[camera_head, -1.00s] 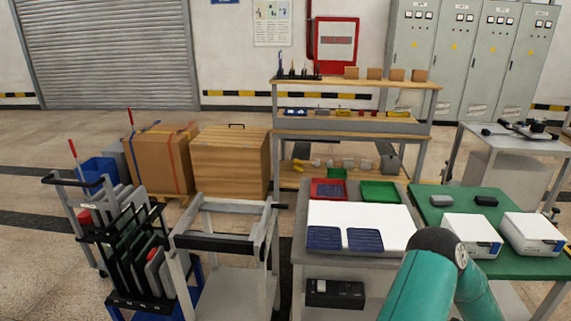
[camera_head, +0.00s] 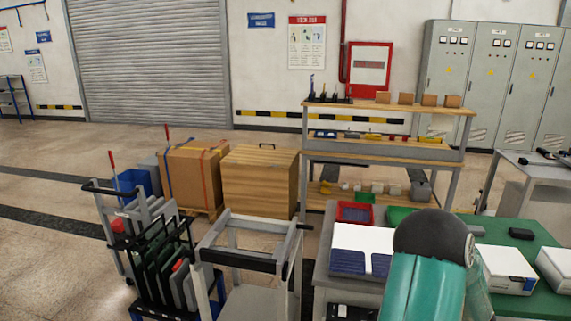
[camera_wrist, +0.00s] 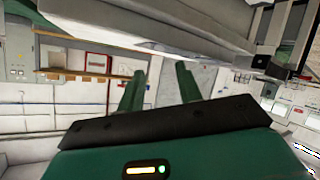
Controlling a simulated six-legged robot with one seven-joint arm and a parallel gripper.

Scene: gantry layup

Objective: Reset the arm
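My gripper (camera_wrist: 160,82) shows in the wrist view, with its two green fingers apart and nothing visible between them. The wrist view is tilted and seems turned over, with wall panels and furniture behind the fingers. In the head view only a teal link of my arm with a dark joint cap shows, at the lower right. It stands in front of the grey worktable (camera_head: 322,275) and hides part of it. My gripper is not visible in the head view.
A green-topped table (camera_head: 520,237) with white boxes stands at right. Open floor lies far left.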

